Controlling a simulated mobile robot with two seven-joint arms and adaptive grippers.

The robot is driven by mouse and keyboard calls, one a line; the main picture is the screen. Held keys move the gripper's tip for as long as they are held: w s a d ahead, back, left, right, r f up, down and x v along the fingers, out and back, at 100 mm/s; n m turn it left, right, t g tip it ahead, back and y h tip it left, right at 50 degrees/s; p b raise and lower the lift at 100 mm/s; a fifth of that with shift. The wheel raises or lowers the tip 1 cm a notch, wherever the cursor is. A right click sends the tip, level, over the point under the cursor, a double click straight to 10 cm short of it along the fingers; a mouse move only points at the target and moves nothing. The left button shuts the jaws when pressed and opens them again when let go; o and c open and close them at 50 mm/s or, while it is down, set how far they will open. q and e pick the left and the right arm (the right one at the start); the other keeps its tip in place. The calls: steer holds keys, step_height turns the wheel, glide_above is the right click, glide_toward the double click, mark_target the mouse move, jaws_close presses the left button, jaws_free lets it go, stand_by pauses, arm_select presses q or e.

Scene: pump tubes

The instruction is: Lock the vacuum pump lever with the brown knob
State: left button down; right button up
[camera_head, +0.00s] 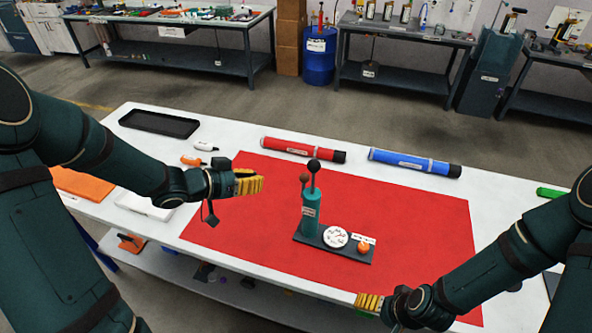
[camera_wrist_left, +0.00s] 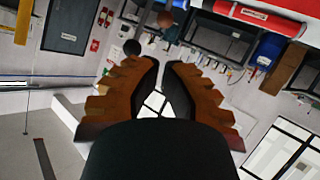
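The teal vacuum pump (camera_head: 310,212) stands upright on a dark base plate (camera_head: 308,238) on the red mat. At its top are a brown knob (camera_head: 304,178) and a taller black knob (camera_head: 314,166). In the left wrist view, the black knob (camera_wrist_left: 132,47) and the brown knob (camera_wrist_left: 165,19) lie beyond my fingertips. My left gripper (camera_head: 262,184) is left of the pump, apart from it and empty. Its fingers (camera_wrist_left: 163,62) have a narrow gap between them. My right gripper (camera_head: 357,300) is near the mat's front edge; its finger gap is unclear.
A white dial (camera_head: 335,237) and an orange part (camera_head: 364,247) sit on the base plate. A red tube (camera_head: 302,149) and a blue tube (camera_head: 414,162) lie behind the mat. A black tray (camera_head: 158,123) is at back left. The red mat (camera_head: 420,225) is clear right of the pump.

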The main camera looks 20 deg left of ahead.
mark_target(303, 174)
arm_select(q)
steer(key=b+x, duration=0.2)
steer(key=x, duration=1.2)
steer(key=shift+s, duration=0.15)
arm_select(e)
step_height(303, 174, down, 2)
steer(key=shift+f, duration=0.25)
arm_select(q)
steer(key=w+p, duration=0.1)
steer(key=p, duration=0.1)
steer(key=w+g+p, duration=0.1)
steer(key=shift+d+f+p, duration=0.2)
steer(key=shift+d+p, duration=0.15)
arm_select(e)
steer(key=r, duration=0.2)
steer(key=w+r, duration=0.1)
steer(key=r, duration=0.1)
steer(key=shift+d+r, duration=0.1)
steer(key=shift+r, duration=0.1)
arm_select(q)
steer(key=shift+s, duration=0.2)
steer(key=shift+s+a+f, duration=0.1)
steer(key=shift+s, duration=0.55)
arm_select(e)
steer(key=shift+f, duration=0.15)
